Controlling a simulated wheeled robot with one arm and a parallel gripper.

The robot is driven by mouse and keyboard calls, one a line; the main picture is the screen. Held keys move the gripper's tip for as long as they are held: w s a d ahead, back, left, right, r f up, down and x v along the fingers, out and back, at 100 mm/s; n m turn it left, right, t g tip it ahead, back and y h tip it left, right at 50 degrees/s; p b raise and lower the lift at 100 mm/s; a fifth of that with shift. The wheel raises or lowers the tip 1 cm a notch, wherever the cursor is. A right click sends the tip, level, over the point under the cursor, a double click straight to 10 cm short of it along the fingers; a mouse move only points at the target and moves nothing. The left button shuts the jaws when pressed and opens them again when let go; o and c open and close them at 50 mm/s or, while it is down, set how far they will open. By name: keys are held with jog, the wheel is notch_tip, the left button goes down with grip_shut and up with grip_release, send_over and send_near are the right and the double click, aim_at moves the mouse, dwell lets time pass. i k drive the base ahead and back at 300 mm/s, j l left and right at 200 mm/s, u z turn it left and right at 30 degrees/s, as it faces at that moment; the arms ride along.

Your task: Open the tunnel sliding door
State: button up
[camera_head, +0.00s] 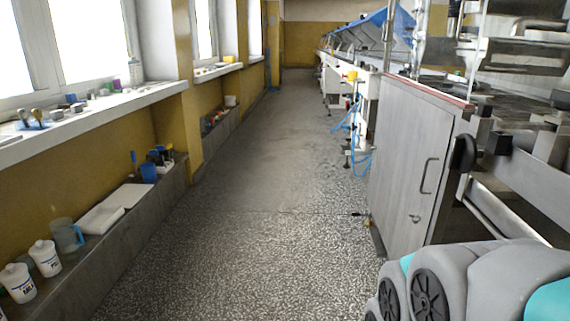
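No part that I can clearly tell to be the tunnel sliding door shows in the head view. A long machine line runs down the right side, with a grey cabinet panel (400,150) at its near end. The panel has a dark bar handle (428,176) and a small latch below it, and it looks closed. Farther back, a row of slanted grey covers (345,42) tops the line, partly under a blue sheet (392,24). Grey and teal links of my arm fill the lower right corner. My gripper is out of view.
A clear speckled floor aisle (250,210) runs down the middle. On the left, a window sill (100,115) and a low ledge (115,235) hold bottles, a jug and trays. Blue hoses (358,160) hang by the line. Metal frames and rollers crowd the right.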

aim_at(399, 30)
jog(key=i, duration=2.1)
